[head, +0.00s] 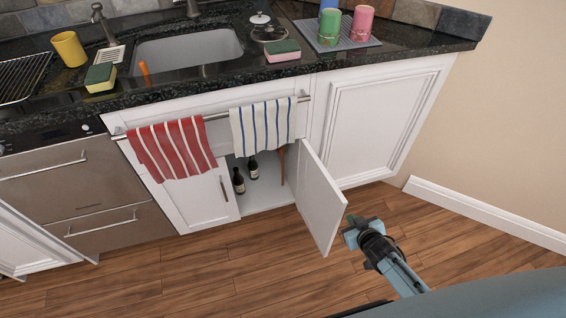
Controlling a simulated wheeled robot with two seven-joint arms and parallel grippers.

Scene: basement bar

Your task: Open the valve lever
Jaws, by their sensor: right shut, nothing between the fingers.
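No valve lever can be made out in the head view. The cabinet under the sink (262,203) has its right door (320,203) swung open, and its left door (203,200) is shut. Two dark bottles stand inside, one at the front (238,181) and one behind (253,167). A thin orange-brown upright thing (282,165) shows beside the open door. The rest of the inside is dark or hidden by the towels and counter. My right gripper (350,229) is shut and empty, just right of the open door's outer edge. My left gripper is out of view.
A red striped towel (172,150) and a blue striped towel (262,126) hang from a rail above the opening. The dark counter (215,81) overhangs it. The wooden floor (215,275) in front is clear. A beige wall (520,130) is at right.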

